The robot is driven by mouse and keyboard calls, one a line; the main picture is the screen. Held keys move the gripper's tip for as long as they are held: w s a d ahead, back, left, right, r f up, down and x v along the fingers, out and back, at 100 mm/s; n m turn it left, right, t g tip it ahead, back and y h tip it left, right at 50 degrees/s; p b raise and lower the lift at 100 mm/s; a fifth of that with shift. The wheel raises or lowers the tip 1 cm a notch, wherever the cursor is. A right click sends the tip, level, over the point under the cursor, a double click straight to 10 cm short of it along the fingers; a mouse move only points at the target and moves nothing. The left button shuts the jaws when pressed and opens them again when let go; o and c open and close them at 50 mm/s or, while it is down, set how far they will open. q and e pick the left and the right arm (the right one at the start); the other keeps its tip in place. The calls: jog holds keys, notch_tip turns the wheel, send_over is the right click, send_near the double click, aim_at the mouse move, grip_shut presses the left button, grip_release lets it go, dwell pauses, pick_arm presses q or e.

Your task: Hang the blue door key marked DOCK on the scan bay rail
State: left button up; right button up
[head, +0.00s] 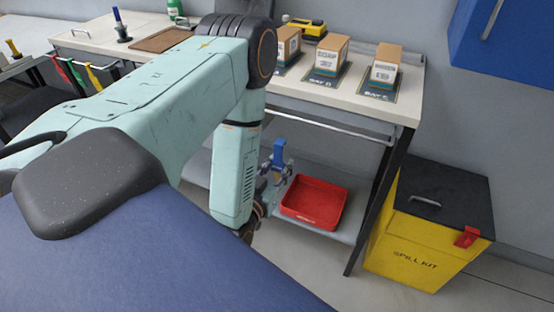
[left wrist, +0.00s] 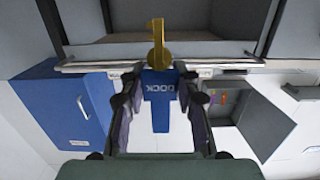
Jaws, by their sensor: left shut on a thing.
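The blue door key (head: 279,152) is in my left gripper (head: 272,172), below the bench front in the head view. In the left wrist view the key (left wrist: 159,100) shows its blue body with DOCK in white letters and a gold part (left wrist: 157,40) at the top of the picture. The fingers of my left gripper (left wrist: 160,88) are shut on the blue body from both sides. The metal rail (head: 330,128) runs along the bench front. In the wrist view the gold part overlaps the rail (left wrist: 215,61); I cannot tell whether they touch. My right gripper is out of view.
Boxes on bay mats, one box (head: 327,55) in the middle, stand on the bench (head: 408,104). A red tray (head: 314,203) sits on the lower shelf. A yellow spill kit bin (head: 415,245) stands to the right. Coloured tags (head: 77,72) hang at the far left.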

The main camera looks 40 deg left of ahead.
pick_arm(q)
jog(key=shift+w+d+r, duration=0.1)
jog(key=shift+d+r, duration=0.05)
jog(key=shift+w, duration=0.55)
jog(key=shift+x, duration=0.85)
jog(key=shift+b+x, duration=0.55)
jog(key=shift+x, duration=1.45)
jog(key=shift+r+b+x, duration=0.2)
jog(key=shift+b+x, duration=0.35)
jog(key=shift+x, duration=1.15)
jog(key=shift+r+b+x, duration=0.25)
jog(key=shift+b+x, duration=0.3)
jog(key=shift+x, duration=1.15)
jog(key=shift+f+b, duration=0.6)
jog(key=shift+f, duration=0.25)
jog(key=o, duration=1)
jog(key=shift+c, duration=0.2)
